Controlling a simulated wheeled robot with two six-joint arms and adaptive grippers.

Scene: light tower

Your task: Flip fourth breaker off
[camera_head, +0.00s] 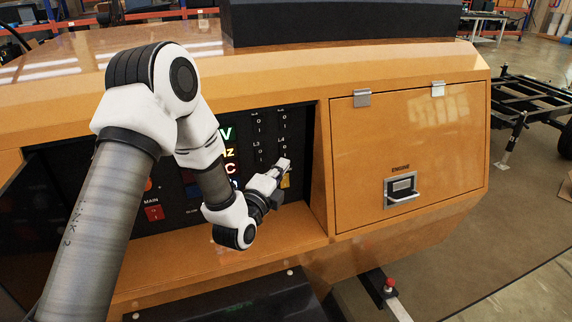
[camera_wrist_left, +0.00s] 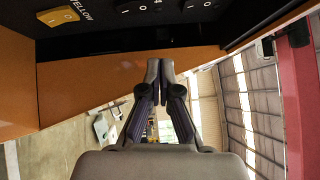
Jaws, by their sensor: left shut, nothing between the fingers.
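The dark breaker panel (camera_head: 297,122) is set into the orange tower body, with L3 and L4 labels and columns of small white marks. My left gripper (camera_head: 284,164) is in front of its lower right part and just above a yellow switch (camera_head: 285,183). Its fingers are together and empty. In the left wrist view, the shut fingertips (camera_wrist_left: 160,66) lie below black rocker switches (camera_wrist_left: 140,7) marked with O and I. The yellow switch (camera_wrist_left: 58,17) is at the upper left there. My arm hides much of the panel. The fourth breaker's position is unclear. My right gripper is out of view.
A closed orange door with an engine latch (camera_head: 401,190) is right of the panel recess. An orange ledge (camera_head: 285,238) runs below the panel. A red main switch (camera_head: 154,213) is left of my forearm. A black trailer frame (camera_head: 530,100) stands at far right.

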